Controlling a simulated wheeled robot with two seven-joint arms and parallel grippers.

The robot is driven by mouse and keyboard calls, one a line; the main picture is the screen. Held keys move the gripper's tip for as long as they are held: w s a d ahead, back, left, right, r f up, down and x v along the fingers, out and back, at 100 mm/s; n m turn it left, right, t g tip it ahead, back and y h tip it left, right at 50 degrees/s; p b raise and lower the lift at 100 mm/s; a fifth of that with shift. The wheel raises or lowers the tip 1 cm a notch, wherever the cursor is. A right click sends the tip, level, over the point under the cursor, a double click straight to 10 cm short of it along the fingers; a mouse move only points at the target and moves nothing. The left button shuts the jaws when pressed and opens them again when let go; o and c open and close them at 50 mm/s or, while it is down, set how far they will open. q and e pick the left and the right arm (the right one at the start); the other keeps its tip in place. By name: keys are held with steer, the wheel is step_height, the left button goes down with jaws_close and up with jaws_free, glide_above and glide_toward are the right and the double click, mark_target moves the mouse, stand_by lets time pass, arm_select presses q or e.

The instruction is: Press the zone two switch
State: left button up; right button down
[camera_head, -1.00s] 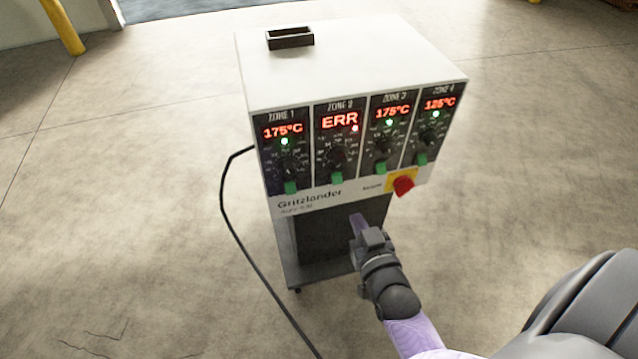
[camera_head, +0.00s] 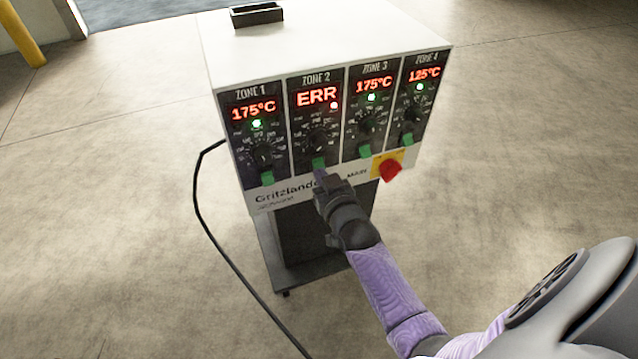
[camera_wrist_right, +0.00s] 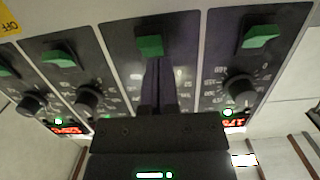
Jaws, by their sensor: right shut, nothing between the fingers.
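The grey control box (camera_head: 330,40) has four panels in a row on its front. The zone two panel (camera_head: 296,120) reads ERR in red with a red light lit. Its green switch (camera_head: 319,163) is at the panel's bottom, and it shows large in the right wrist view (camera_wrist_right: 149,45). My right gripper (camera_head: 322,177) is shut and empty, its fingertips just at the zone two switch. In the right wrist view the purple fingers (camera_wrist_right: 159,82) point at this switch; I cannot tell whether they touch it. My left gripper is not in view.
Green switches of zone one (camera_head: 267,179) and zone three (camera_head: 363,152) sit on either side. A red knob on a yellow plate (camera_head: 389,170) is to the right. A black cable (camera_head: 205,225) hangs at the left. The floor around is clear.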

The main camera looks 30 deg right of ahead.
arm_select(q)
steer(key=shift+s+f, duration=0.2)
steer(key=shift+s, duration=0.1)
arm_select(e)
steer(key=shift+w+f, duration=0.2)
steer(key=shift+f, duration=0.05)
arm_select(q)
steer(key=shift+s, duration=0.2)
